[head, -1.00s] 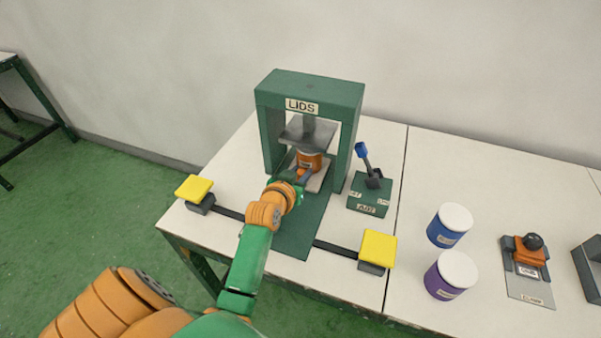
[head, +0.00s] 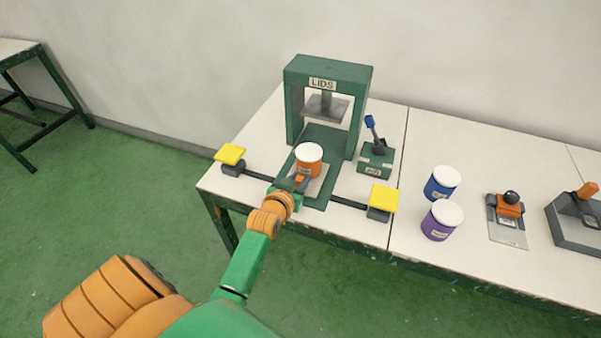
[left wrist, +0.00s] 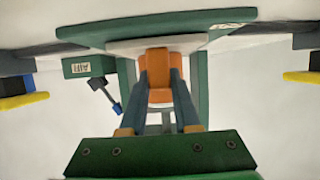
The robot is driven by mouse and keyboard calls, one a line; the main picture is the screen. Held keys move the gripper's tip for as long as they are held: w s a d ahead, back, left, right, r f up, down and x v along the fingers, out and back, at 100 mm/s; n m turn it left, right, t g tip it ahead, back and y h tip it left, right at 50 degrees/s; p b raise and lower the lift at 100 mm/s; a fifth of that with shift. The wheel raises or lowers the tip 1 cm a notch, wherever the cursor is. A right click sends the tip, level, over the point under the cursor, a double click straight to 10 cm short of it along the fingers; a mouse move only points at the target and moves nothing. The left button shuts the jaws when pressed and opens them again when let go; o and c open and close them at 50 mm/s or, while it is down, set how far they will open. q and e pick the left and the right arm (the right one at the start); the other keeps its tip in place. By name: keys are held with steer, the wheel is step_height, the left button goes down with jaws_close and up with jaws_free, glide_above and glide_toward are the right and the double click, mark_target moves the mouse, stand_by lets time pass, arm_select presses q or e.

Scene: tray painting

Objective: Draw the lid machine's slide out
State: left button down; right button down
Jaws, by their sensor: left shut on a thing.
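The lid machine (head: 330,72) is a green press frame marked LIDS, with a grey press plate (head: 325,106) raised under its top. Its slide (head: 322,186) is a pale plate on the green track, drawn out in front of the frame. An orange tin with a white lid (head: 309,153) stands upright on the slide. My left gripper (head: 301,183) is at the slide's front, shut on its orange handle, which shows between the fingers in the left wrist view (left wrist: 159,80). My right gripper is not in view.
Yellow pads (head: 230,154) and (head: 383,198) flank the track. A green AIR lever box (head: 376,160) stands right of the machine. Blue (head: 442,184) and purple (head: 441,221) tins with white lids stand further right, then a small orange and grey tool (head: 508,207).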

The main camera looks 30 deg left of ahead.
arm_select(q)
steer(key=shift+s+d, duration=0.2)
steer(key=shift+s, duration=0.45)
steer(key=shift+f, duration=0.1)
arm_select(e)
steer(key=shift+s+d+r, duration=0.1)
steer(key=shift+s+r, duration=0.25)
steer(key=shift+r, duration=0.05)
arm_select(q)
steer(key=shift+s+f, duration=0.1)
steer(key=c, duration=0.6)
jaws_free()
steer(key=shift+c, duration=0.2)
steer(key=shift+s, duration=0.1)
steer(key=shift+s+r+p, duration=0.2)
steer(key=shift+r+p, duration=0.05)
steer(key=shift+p, duration=0.1)
steer(key=p+v, duration=0.1)
steer(key=v, duration=0.6)
steer(key=shift+d+f, duration=0.1)
steer(key=shift+w, duration=0.15)
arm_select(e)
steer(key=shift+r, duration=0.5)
